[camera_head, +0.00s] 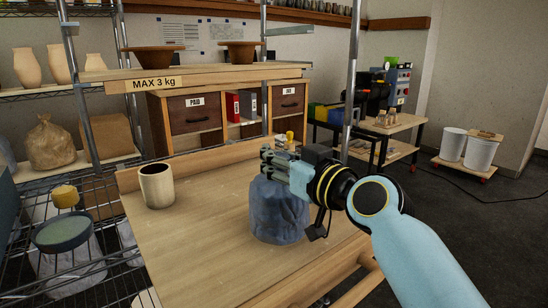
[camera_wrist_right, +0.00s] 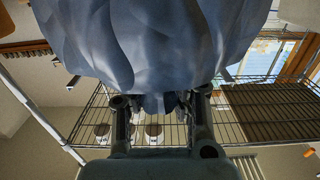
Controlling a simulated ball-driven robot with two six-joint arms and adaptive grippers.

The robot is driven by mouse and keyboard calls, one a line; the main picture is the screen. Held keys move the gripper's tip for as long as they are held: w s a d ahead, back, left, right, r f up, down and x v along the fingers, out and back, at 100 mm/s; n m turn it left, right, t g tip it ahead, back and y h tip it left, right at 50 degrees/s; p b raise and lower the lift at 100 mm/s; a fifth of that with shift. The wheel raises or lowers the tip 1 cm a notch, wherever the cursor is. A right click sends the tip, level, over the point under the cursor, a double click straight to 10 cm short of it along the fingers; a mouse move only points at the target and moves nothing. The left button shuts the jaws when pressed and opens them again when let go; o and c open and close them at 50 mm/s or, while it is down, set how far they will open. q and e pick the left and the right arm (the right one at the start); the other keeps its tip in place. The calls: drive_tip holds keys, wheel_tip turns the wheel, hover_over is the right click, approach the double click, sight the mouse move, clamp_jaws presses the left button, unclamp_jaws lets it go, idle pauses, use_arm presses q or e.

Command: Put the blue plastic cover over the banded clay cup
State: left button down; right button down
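The blue plastic cover (camera_head: 279,212) is a bulky, creased shape over the right half of the workbench. My right gripper (camera_head: 276,168) is at its top edge. In the right wrist view the cover (camera_wrist_right: 150,40) fills the top, and blue material shows between the two fingers (camera_wrist_right: 160,104), which are shut on it. I cannot tell whether its lower edge touches the bench, and what is inside it is hidden. A cream clay cup (camera_head: 157,188) with a dark inside stands upright and uncovered, left of the cover and apart from it. Its bands are not clear. My left gripper is out of view.
The wooden workbench (camera_head: 200,240) is clear between cup and cover. A raised shelf (camera_head: 205,72) with two brown bowls stands behind it, above drawers (camera_head: 194,113). A small yellow-topped item (camera_head: 290,136) is behind the gripper. Wire shelving (camera_head: 75,265) is at left.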

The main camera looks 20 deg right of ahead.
drive_tip(key=shift+f, duration=0.1)
drive_tip(key=c, duration=1.3)
unclamp_jaws()
